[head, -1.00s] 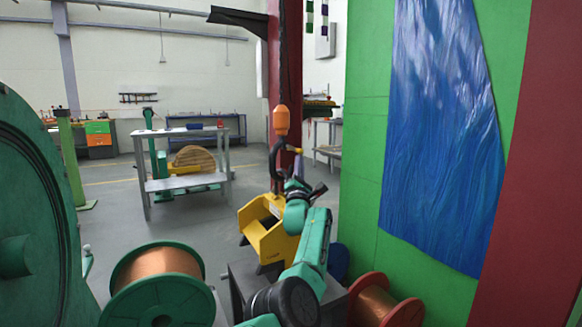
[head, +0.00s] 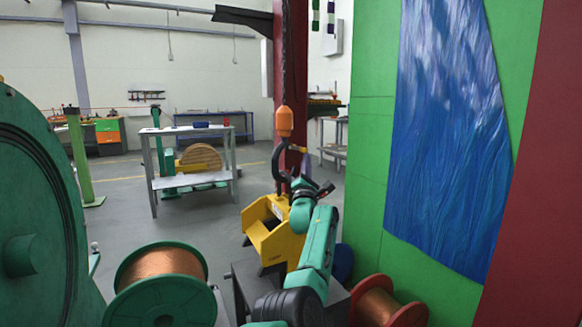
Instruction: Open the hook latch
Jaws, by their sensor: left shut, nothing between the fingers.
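The crane hook hangs from a chain (head: 286,60) in the middle of the head view. It has an orange block (head: 285,122) on top and a dark curved hook (head: 276,166) below. A small yellowish part shows at the hook's right side; I cannot tell clearly whether it is the latch or which way the latch stands. My left gripper (head: 298,180) is shut and empty, close to the lower right of the hook. Whether it touches the hook or latch I cannot tell. My right gripper is not in view.
Copper spools (head: 160,265) lie at the front. A green panel (head: 372,150) with a blue sheet (head: 450,130) closes off the right. A grey table (head: 190,184) stands at the back left, with open floor around it.

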